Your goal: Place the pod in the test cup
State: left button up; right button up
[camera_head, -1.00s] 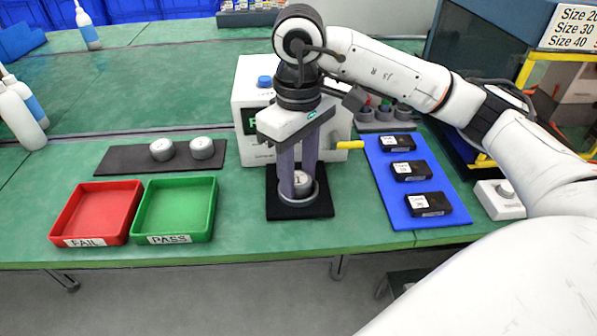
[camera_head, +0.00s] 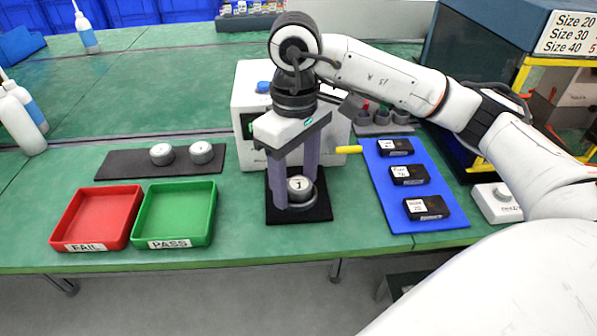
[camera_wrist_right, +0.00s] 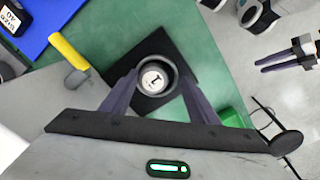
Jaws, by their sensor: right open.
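The pod (camera_head: 299,186), a round silver-grey piece marked "1", sits inside the ring of the test cup (camera_head: 303,205) on a black base plate. In the right wrist view the pod (camera_wrist_right: 153,79) lies face up within the cup's grey rim (camera_wrist_right: 172,70). My right gripper (camera_head: 296,188) is open, pointing down, with its purple-grey fingers on either side of the cup. The wrist view shows a gap between each finger and the pod. My left gripper (camera_wrist_right: 279,62) appears only in the wrist view, off to the right, its two dark fingers apart and empty.
A tester (camera_head: 250,95) with a yellow lever (camera_head: 348,149) stands right behind the cup. The red FAIL tray (camera_head: 95,217) and green PASS tray (camera_head: 175,213) are empty. Two pods rest on a dark mat (camera_head: 122,163). A blue mat (camera_head: 400,209) holds black blocks.

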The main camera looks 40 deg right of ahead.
aim_at(298, 185)
notch_tip(298, 185, up, 13)
jog(key=p, duration=0.2)
jog(key=shift+w+d, duration=0.15)
jog(key=shift+d, duration=0.15)
jog(key=shift+f, duration=0.1)
